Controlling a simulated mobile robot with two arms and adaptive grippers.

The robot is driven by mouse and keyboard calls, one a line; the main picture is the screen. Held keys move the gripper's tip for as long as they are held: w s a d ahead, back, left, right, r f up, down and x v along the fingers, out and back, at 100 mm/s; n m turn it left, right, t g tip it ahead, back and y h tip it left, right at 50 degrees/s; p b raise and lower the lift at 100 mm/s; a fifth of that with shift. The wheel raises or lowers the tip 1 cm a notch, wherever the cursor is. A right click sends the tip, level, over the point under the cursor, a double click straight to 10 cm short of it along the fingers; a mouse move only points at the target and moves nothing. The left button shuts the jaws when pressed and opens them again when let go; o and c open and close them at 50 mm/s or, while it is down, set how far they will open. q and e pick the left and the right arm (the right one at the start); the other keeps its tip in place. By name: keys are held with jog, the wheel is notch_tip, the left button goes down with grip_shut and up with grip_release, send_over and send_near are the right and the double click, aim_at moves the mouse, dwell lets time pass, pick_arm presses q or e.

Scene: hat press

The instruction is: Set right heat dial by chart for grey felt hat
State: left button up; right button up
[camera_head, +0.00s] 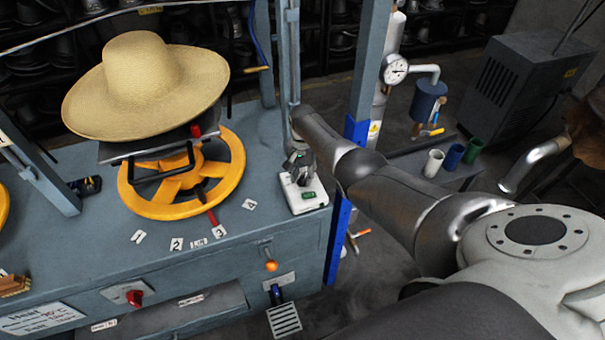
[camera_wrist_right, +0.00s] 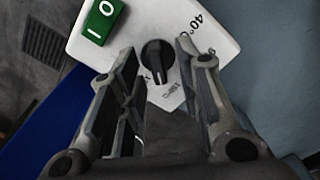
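The white heat control box (camera_head: 314,196) stands on the right end of the blue-grey bench. In the right wrist view, the box (camera_wrist_right: 222,32) carries a black round dial (camera_wrist_right: 157,54), a green switch (camera_wrist_right: 103,17) and a "40°" mark; other marks are partly hidden by my fingers. My right gripper (camera_head: 299,176) is over the box. In the wrist view its open fingers (camera_wrist_right: 155,62) lie on either side of the dial, with gaps showing. A chart plate (camera_head: 40,318) headed "Heat" is at the bench's lower left; its smaller text is hard to read. My left gripper is not in view.
A straw-coloured hat (camera_head: 146,84) sits on the press above a yellow handwheel (camera_head: 228,160). An orange-knobbed lever (camera_head: 271,266) and a red knob (camera_head: 134,298) are on the bench front. A blue-grey post (camera_head: 369,65) rises close by my right arm.

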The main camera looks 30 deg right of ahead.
aim_at(303, 176)
notch_tip(303, 176, up, 12)
dwell(0.9)
dwell(0.4)
